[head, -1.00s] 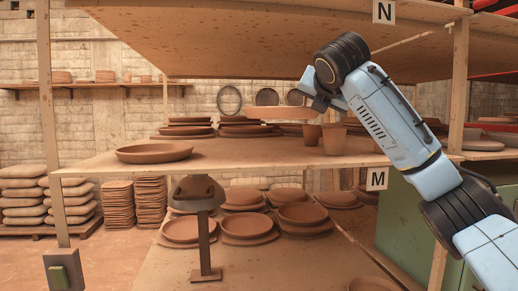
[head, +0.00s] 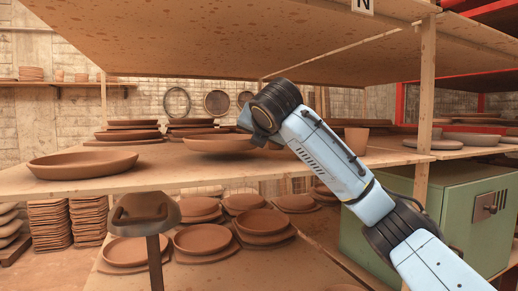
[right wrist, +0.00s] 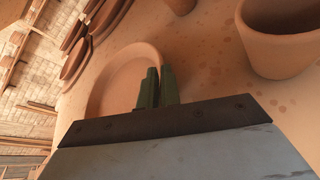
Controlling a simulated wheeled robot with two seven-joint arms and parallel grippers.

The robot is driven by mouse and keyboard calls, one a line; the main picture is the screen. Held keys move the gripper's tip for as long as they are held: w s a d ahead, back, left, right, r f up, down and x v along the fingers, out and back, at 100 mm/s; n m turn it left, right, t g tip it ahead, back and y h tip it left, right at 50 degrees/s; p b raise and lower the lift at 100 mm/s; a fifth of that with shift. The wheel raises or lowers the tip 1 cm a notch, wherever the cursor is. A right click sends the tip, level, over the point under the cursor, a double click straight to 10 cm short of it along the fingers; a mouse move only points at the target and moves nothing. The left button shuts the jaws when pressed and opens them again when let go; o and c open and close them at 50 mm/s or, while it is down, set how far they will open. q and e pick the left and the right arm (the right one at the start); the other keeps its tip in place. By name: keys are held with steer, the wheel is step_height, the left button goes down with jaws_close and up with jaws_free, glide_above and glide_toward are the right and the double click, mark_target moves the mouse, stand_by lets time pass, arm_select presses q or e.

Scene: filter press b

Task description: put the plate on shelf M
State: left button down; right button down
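The brown clay plate (head: 215,144) is level over the middle shelf (head: 150,176), in front of the stacked plates. I cannot tell whether it touches the boards. In the earlier head view this shelf carries the label M; now my right arm covers that spot. My right gripper is at the plate's right side, its fingers hidden behind my wrist in the head view. In the right wrist view its two dark green fingers (right wrist: 157,88) are close together at the rim of the plate (right wrist: 108,82) and look shut on it. My left gripper is out of view.
A wide shallow dish (head: 82,166) stands at the shelf's left front. Clay pots (head: 357,139) stand to the right, one close by in the wrist view (right wrist: 282,38). The shelf labelled N (head: 362,5) hangs above. A wooden post (head: 425,110) and green cabinet (head: 465,215) are right.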

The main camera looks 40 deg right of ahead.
steer(key=shift+f, duration=0.85)
steer(key=shift+d+f, duration=0.1)
steer(key=shift+f, duration=0.25)
steer(key=c, duration=1.6)
jaws_free()
steer(key=shift+f, duration=0.1)
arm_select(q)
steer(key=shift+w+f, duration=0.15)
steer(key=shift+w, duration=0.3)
arm_select(e)
steer(key=shift+s+a+r, duration=0.2)
steer(key=shift+r, duration=0.05)
steer(key=v, duration=1.1)
steer(key=shift+s+a+b, duration=0.1)
steer(key=shift+s+b, duration=0.05)
steer(key=shift+b, duration=0.25)
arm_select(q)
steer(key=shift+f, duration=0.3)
